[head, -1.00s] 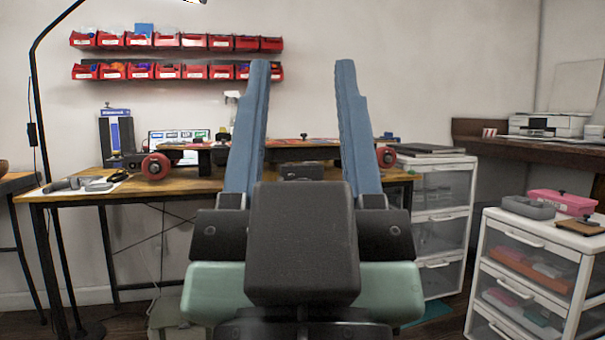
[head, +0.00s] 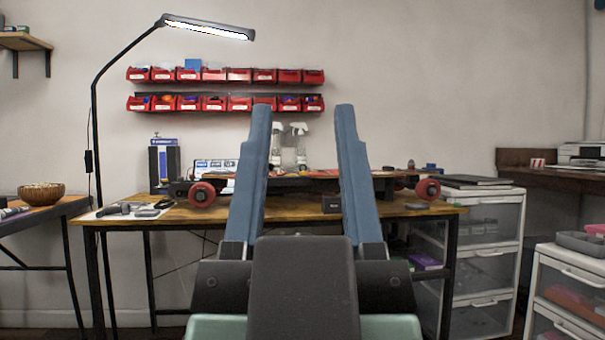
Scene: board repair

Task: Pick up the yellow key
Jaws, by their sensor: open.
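I see no yellow key in the head view. My gripper (head: 303,106) is in the middle of the view, with its two blue fingers pointing up and wide apart. It is open, with nothing visible held between the fingers. Behind it stands a wooden workbench (head: 165,214) with a skateboard (head: 290,181) lying across it, its red wheels showing at both ends. My fingers and gripper body hide parts of the bench and board.
A desk lamp (head: 210,27) arches over the bench's left side. Red bins (head: 214,74) hang on the wall. A table with a bowl (head: 41,194) is at left. White drawer units (head: 484,240) stand at right, with a grey tray (head: 582,243) on the nearer one.

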